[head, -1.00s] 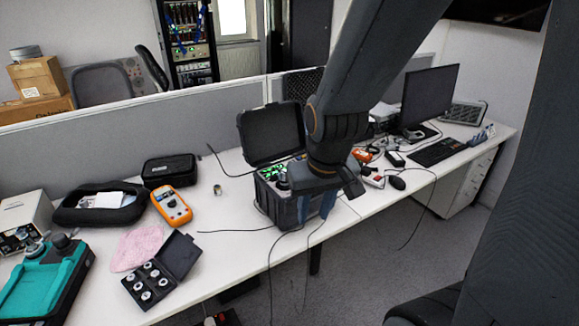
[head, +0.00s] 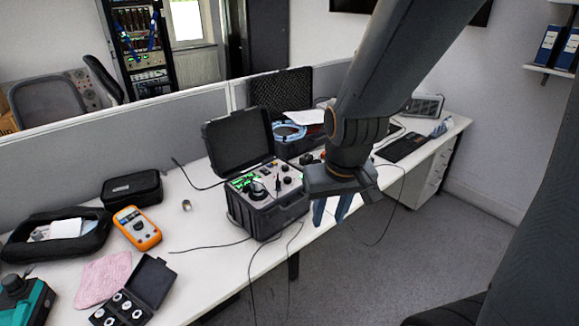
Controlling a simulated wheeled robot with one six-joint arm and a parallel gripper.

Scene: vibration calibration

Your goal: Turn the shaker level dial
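The shaker is probably the black case (head: 268,217) with its lid (head: 238,141) raised, standing on the white table in the head view. Its top panel has green lit displays (head: 243,181), a large dark knob (head: 258,191) and several smaller controls. Which one is the level dial is too small to tell. My gripper (head: 331,211) hangs just right of the case, beyond its right edge and apart from the panel. Its two blue-grey fingers point down, spread apart, with nothing seen between them.
A second open black case (head: 282,95) with blue cable stands behind. An orange meter (head: 137,228), a black pouch (head: 132,188), a pink cloth (head: 104,279) and a small box of round parts (head: 150,281) lie left. Cables hang over the table's front edge.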

